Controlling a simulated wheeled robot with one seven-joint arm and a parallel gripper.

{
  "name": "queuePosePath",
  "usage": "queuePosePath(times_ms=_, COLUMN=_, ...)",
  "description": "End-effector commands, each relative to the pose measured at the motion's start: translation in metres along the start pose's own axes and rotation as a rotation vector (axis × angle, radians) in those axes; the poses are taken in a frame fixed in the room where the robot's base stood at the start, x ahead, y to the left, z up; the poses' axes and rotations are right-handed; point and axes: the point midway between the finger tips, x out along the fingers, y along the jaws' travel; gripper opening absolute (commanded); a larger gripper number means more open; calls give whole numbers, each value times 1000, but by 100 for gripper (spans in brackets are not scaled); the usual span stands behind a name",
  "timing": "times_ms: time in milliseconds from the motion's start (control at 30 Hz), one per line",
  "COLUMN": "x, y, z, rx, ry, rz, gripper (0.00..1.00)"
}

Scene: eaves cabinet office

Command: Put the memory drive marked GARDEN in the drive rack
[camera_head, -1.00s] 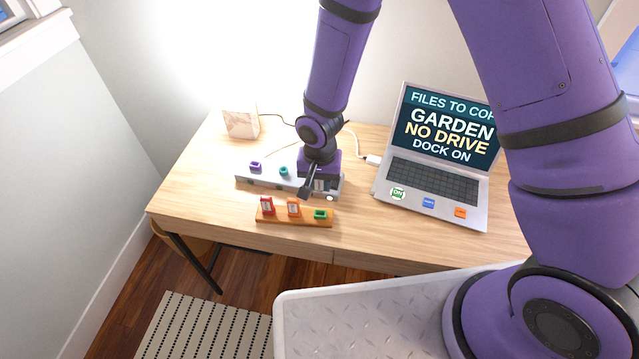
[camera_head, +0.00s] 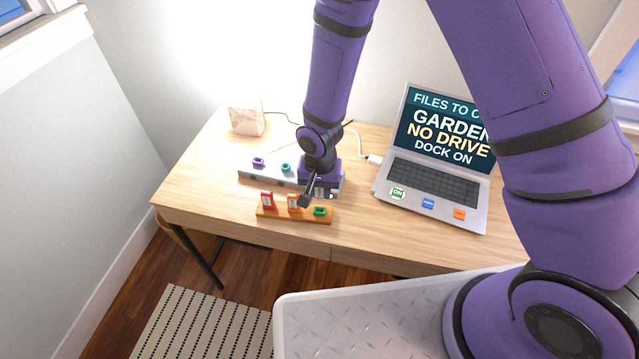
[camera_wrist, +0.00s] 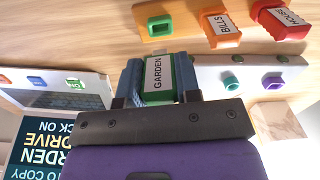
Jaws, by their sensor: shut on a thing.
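The green drive with a white GARDEN label (camera_wrist: 158,72) is between the two fingers of my gripper (camera_wrist: 160,82) in the wrist view, shut on it. In the head view my gripper (camera_head: 307,200) hangs low by the right part of the orange-brown drive rack (camera_head: 287,218), and the drive is not clearly seen there. The rack holds a red HOUSE drive (camera_head: 267,201) and an orange BILLS drive (camera_head: 293,201). Its green socket (camera_head: 319,211) is empty; in the wrist view this socket (camera_wrist: 160,26) lies just beyond the drive, apart from it.
The pale dock (camera_head: 247,177) stands behind the rack, with a purple socket (camera_head: 258,161) and a teal socket (camera_head: 286,167). A laptop (camera_head: 432,190) reading "GARDEN NO DRIVE" stands to the right. A pale block (camera_head: 245,121) is at the back left. The desk's left front is clear.

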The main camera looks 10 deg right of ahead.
Motion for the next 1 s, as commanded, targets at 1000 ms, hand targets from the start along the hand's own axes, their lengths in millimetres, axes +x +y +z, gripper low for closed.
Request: queuePosePath(times_ms=1000, x=35, y=0, z=0, rx=0, ry=1, rz=-1, gripper=0)
